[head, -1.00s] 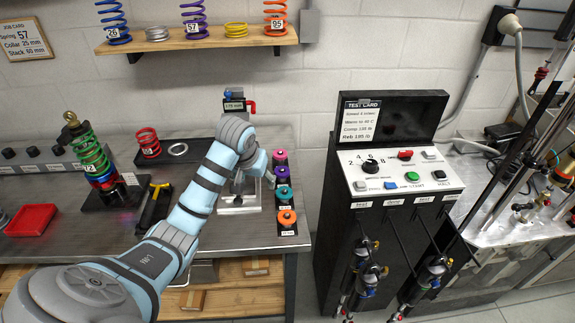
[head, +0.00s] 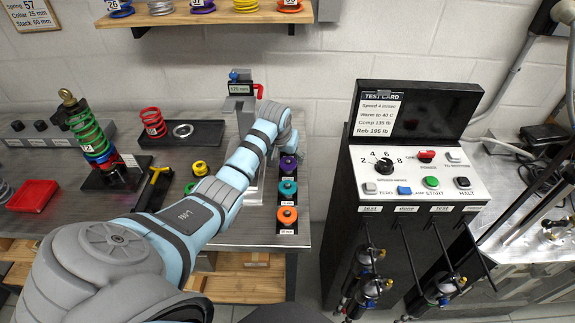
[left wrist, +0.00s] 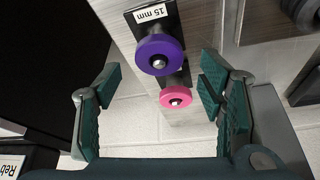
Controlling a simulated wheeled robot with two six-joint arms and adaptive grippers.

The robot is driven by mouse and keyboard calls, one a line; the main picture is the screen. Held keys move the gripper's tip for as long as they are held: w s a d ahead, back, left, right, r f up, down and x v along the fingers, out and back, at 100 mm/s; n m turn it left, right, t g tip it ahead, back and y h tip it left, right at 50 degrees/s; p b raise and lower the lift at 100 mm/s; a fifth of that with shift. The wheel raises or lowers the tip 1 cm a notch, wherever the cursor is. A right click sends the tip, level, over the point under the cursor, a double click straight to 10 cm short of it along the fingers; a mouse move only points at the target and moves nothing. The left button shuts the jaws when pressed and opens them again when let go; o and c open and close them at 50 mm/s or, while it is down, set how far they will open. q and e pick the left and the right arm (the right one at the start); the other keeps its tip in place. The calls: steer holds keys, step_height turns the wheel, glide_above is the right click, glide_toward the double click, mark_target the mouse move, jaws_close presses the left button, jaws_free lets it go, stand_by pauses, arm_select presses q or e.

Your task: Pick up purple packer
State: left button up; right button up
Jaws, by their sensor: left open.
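The purple packer (head: 288,164) is a round disc on a peg in a black rack at the bench's right edge. In the left wrist view the purple packer (left wrist: 160,54) sits beside a "15 mm" label. A pink packer (left wrist: 176,97) is close to it in that view; my arm hides it in the head view. My left gripper (left wrist: 160,82) is open, its fingers spread on either side of the purple and pink packers, holding nothing. In the head view the hand is over the far end of the rack, mostly hidden by its arm. My right gripper is not in view.
A teal packer (head: 288,188) and an orange packer (head: 287,215) stand nearer in the same rack. A silver stand with a display (head: 240,88) is just left. The control console (head: 415,185) stands right of the bench across a gap.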

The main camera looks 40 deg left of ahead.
mark_target(289, 160)
arm_select(q)
steer(key=x, duration=0.3)
steer(key=shift+w+f+b, duration=0.15)
steer(key=shift+w+b, duration=0.15)
steer(key=shift+w, duration=0.15)
steer(key=shift+s, duration=0.25)
steer(key=shift+s+r, duration=0.2)
steer(key=shift+r, duration=0.1)
steer(key=c, duration=0.3)
steer(key=shift+s+r, duration=0.1)
steer(key=c, duration=0.8)
steer(key=shift+d, duration=0.1)
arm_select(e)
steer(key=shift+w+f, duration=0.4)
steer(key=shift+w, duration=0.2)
